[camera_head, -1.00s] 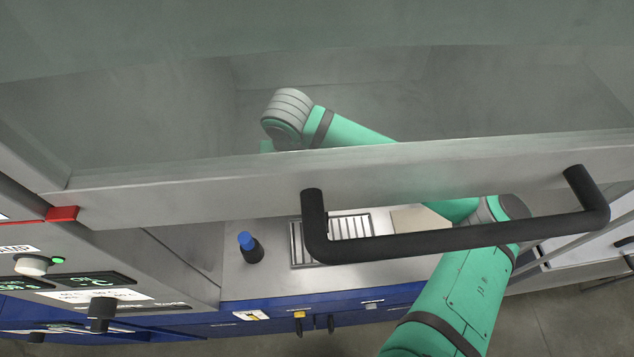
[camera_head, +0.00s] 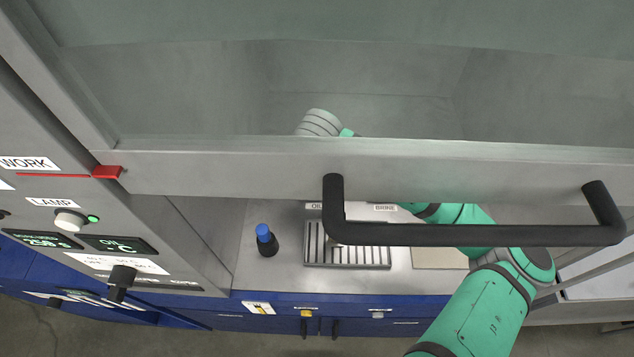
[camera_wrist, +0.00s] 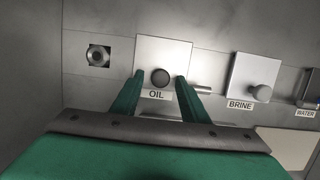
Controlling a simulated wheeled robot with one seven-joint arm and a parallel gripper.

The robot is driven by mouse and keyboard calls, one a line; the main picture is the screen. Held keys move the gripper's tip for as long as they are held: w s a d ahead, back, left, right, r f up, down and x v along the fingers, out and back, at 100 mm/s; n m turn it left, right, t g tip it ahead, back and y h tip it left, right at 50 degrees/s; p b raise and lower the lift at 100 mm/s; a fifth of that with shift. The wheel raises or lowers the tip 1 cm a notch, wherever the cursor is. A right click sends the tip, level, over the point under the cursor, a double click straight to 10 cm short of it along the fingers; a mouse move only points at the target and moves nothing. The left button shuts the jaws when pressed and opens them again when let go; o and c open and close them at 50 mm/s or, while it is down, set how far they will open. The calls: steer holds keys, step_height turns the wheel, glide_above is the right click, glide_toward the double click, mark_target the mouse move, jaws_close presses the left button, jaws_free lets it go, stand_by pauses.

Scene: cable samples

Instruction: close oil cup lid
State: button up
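The oil cup lid (camera_wrist: 150,52) is a pale square plate with a dark round knob (camera_wrist: 160,77), above an OIL label (camera_wrist: 157,95) in the wrist view. My gripper (camera_wrist: 160,76) is open, its two green fingers apart with the knob between their tips. I cannot tell whether the fingers touch the knob or how far the lid is open. In the head view my fingers and the lid are hidden behind the hood's front frame; only the OIL label (camera_head: 316,206) shows below it.
A brine lid (camera_wrist: 254,75) with its own knob is to the right. The hood sash has a black bar handle (camera_head: 450,236) in front of my arm. A blue-capped bottle (camera_head: 265,240) and a slotted grate (camera_head: 350,258) are on the bench.

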steer(key=shift+r, duration=0.1)
steer(key=shift+w+a+r, duration=0.1)
steer(key=shift+r, duration=0.15)
steer(key=v, duration=1)
steer(key=shift+s, duration=0.3)
steer(key=shift+w, duration=0.1)
